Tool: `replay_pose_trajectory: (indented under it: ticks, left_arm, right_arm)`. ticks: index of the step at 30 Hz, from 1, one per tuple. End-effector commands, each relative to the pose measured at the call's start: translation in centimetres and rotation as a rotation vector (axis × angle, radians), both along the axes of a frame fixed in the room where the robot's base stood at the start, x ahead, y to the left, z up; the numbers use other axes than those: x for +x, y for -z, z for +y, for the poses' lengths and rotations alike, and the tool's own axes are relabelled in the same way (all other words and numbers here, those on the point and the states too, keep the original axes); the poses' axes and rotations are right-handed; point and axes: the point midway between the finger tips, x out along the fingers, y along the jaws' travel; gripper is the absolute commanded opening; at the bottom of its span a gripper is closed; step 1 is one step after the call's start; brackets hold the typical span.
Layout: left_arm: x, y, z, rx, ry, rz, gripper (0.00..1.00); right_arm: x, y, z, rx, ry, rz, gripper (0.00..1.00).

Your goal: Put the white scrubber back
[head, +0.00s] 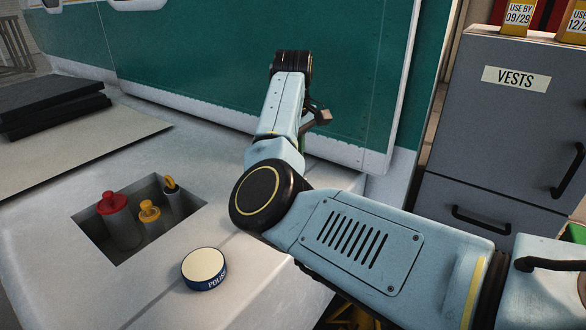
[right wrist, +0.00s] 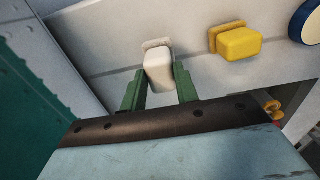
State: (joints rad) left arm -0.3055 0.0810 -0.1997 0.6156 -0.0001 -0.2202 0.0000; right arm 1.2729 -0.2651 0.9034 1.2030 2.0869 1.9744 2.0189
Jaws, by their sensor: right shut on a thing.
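The white scrubber (right wrist: 158,72) is a small white block with a beige pad along its far edge, in the right wrist view. My right gripper (right wrist: 158,80) is shut on it, with one green finger on each side. The pale counter top shows behind the scrubber; I cannot tell whether the two touch. In the head view my right arm hides the scrubber and nearly all of the gripper. My left gripper is in neither view.
A yellow scrubber (right wrist: 238,43) is right of the white one. A polish tin (head: 204,268) stands beside a recess (head: 103,257) holding red-topped and yellow-topped items. Dark slabs (head: 50,105) lie at the left. A grey VESTS cabinet (head: 500,120) stands at the right, a green panel (head: 200,60) behind.

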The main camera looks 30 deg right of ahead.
Motion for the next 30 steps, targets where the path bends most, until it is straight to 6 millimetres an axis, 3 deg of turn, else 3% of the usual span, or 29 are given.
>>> replay_pose_trajectory:
  ticks: [9, 15, 16, 21, 30]
  left_arm:
    - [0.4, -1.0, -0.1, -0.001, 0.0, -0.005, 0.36]
    - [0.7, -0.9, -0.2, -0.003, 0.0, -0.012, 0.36]
    - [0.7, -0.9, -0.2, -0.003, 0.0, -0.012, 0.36]
    - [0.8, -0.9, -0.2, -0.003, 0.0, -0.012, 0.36]
    - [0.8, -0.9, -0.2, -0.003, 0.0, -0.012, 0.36]
  right_arm:
    - [-0.1, 3.5, -0.1, -0.001, 0.001, 0.003, 0.12]
    - [0.0, 3.9, -0.1, -0.001, 0.001, 0.0, 0.12]
    - [0.0, 3.9, -0.1, -0.001, 0.0, 0.0, 0.31]
    - [0.0, 3.9, 0.0, 0.0, 0.0, 0.0, 0.52]
    - [0.0, 3.7, 0.0, -0.001, 0.0, -0.001, 0.52]
